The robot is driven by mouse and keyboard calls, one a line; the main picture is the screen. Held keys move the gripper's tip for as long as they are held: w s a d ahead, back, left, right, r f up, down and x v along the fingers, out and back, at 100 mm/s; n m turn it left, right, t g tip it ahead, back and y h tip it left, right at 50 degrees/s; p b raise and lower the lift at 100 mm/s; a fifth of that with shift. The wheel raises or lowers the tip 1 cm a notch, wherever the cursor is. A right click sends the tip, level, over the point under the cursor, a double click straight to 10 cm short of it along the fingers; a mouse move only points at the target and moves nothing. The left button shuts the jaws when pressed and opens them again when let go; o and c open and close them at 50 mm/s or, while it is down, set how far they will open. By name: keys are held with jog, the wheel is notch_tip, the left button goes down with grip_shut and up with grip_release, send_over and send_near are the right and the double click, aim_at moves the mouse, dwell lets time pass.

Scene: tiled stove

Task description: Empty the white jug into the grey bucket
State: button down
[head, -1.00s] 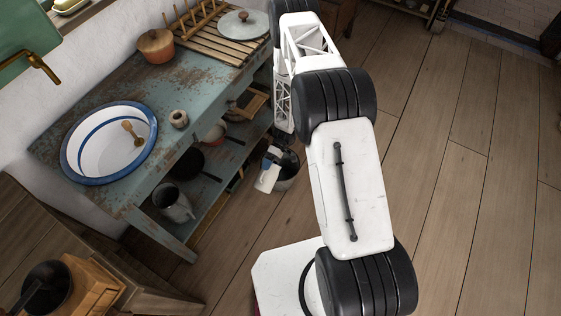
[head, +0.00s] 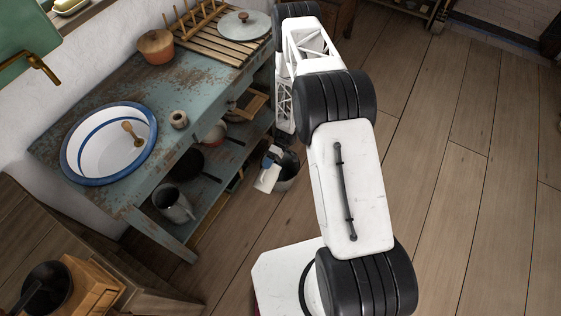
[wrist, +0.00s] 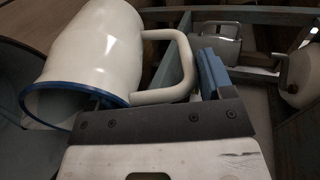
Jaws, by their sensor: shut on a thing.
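The white jug (wrist: 95,45) has a blue rim and a looped handle. In the wrist view it is tilted, with its rim toward the lower left. My gripper (wrist: 205,82) is shut on the jug's handle, and a blue finger pad shows beside it. Part of the bucket (wrist: 22,150) seems to show at the left edge of the wrist view. Any contents are hidden.
A worn blue-grey table (head: 100,80) holds a blue-rimmed basin (head: 90,165), a small pot and a drying rack. Its lower shelf carries a grey metal jug (head: 172,205) and pans, close to the bucket. The wooden floor (head: 470,180) at right is clear.

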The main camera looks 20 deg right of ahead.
jog(key=shift+w+d, duration=0.2)
jog(key=shift+d, duration=0.05)
dwell(0.6)
jog(key=shift+w+d+r+g+y+b, duration=0.2)
jog(key=shift+w+d+g+y+b, duration=0.25)
jog(key=shift+w+d, duration=0.15)
jog(key=shift+w+d+r+g+y+b, duration=0.2)
jog(key=shift+w+d+g+y+b, duration=0.2)
jog(key=shift+w+d, duration=0.2)
dwell(0.7)
jog(key=shift+w+d+r+g+y+b, duration=0.2)
jog(key=shift+w+d+g+y+b, duration=0.1)
jog(key=shift+w+d+g+y, duration=0.3)
jog(key=shift+w+d+r+g+y+b, duration=0.2)
jog(key=shift+w+d+g+y+b, duration=0.1)
jog(key=shift+w+d+g+y, duration=0.2)
dwell(1.1)
jog(key=shift+a, duration=0.1)
jog(key=shift+s+a+f+t+h, duration=0.25)
jog(key=shift+s+a+t+h, duration=0.25)
jog(key=shift+s+a, duration=0.15)
jog(key=shift+s+a+f+t+h, duration=0.2)
jog(key=shift+s+a+t+h, duration=0.25)
jog(key=shift+s+a, duration=0.2)
jog(key=shift+s+a+f+t+h, duration=0.25)
jog(key=shift+s+a+t+h, duration=0.25)
jog(key=shift+s+a, duration=0.15)
jog(key=shift+a, duration=0.1)
